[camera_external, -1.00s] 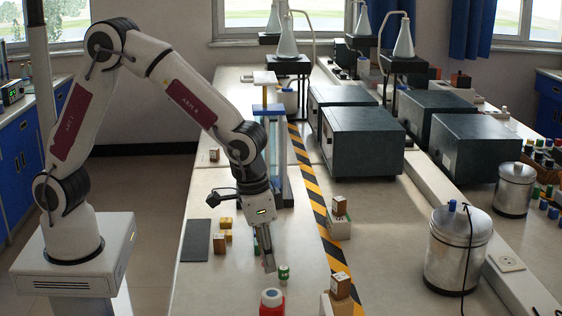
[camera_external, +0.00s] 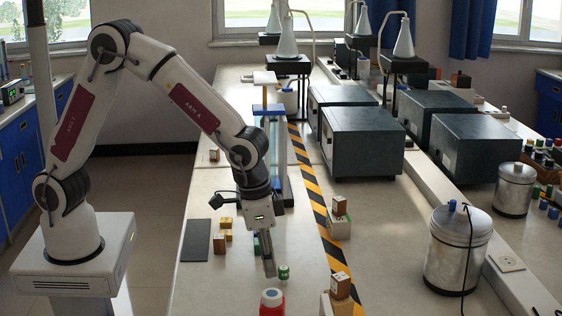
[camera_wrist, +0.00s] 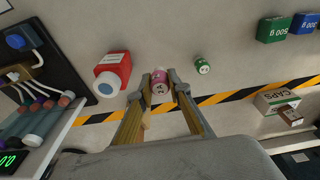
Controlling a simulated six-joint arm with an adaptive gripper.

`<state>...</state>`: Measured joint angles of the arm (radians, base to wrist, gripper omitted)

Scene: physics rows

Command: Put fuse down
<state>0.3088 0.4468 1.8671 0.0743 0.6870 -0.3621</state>
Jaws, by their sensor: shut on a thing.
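A small pink cylinder with dark marks on its end, which looks like the fuse (camera_wrist: 160,82), sits between the two fingertips in the wrist view. My gripper (camera_wrist: 160,86) is shut on it. In the external view my gripper (camera_external: 268,268) points down, low over the front of the pale bench (camera_external: 205,285). The fuse is hidden by the fingers there. I cannot tell whether it touches the bench.
A green cylinder (camera_external: 284,272) stands just right of my fingertips. A red bottle (camera_external: 272,304) stands nearer the camera. Small wooden blocks (camera_external: 219,243) and a dark mat (camera_external: 196,240) lie left. A striped strip (camera_external: 318,205) runs along the right.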

